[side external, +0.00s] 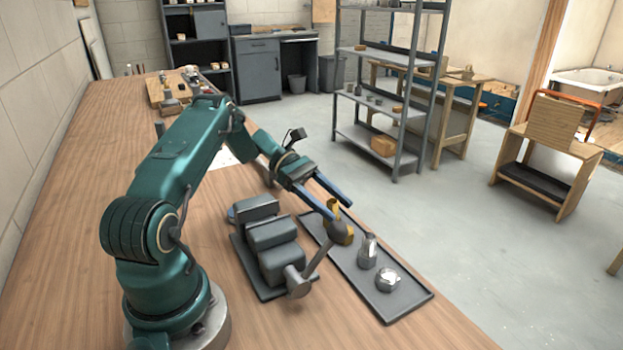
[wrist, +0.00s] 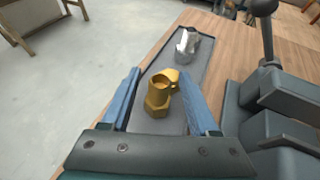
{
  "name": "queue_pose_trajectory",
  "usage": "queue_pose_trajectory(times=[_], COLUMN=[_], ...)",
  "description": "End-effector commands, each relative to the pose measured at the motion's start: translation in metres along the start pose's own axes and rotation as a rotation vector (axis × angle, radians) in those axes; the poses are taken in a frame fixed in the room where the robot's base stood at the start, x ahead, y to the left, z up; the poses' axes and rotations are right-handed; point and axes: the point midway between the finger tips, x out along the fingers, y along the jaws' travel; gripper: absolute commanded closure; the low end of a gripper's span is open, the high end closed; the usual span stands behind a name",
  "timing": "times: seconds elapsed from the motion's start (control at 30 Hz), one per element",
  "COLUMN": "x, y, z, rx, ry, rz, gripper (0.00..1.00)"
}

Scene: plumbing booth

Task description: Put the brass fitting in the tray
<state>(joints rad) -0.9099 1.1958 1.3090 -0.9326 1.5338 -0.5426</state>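The brass fitting (side external: 343,236) is gold-coloured, with a hexagonal base and a side branch. It appears to stand upright in the far end of the dark grey tray (side external: 402,311). In the wrist view the fitting (wrist: 157,99) shows between the two blue fingers of my gripper (wrist: 161,74). The fingers are spread, with a gap visible on the left; on the right, the finger lies close to the branch, and I cannot tell whether they touch. In the side view my gripper (side external: 343,212) is just above the fitting and partly hides it.
Two silver metal fittings (side external: 367,252) (side external: 387,280) stand in the near part of the tray. A grey vise (side external: 272,248) with a raised handle (side external: 318,257) stands left of the tray, close to it. The bench's right edge runs just beyond the tray.

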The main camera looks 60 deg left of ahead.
Motion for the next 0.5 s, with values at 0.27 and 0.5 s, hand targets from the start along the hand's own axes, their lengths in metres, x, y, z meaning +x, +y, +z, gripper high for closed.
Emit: queue_pose_trajectory(times=[0.27,0.5], x=[-0.024,-0.056], y=[0.001,0.001], z=[0.001,0.001], rx=[0.003,0.002], ry=[0.002,0.002], rz=[0.006,0.004], gripper=[0.39,0.39])
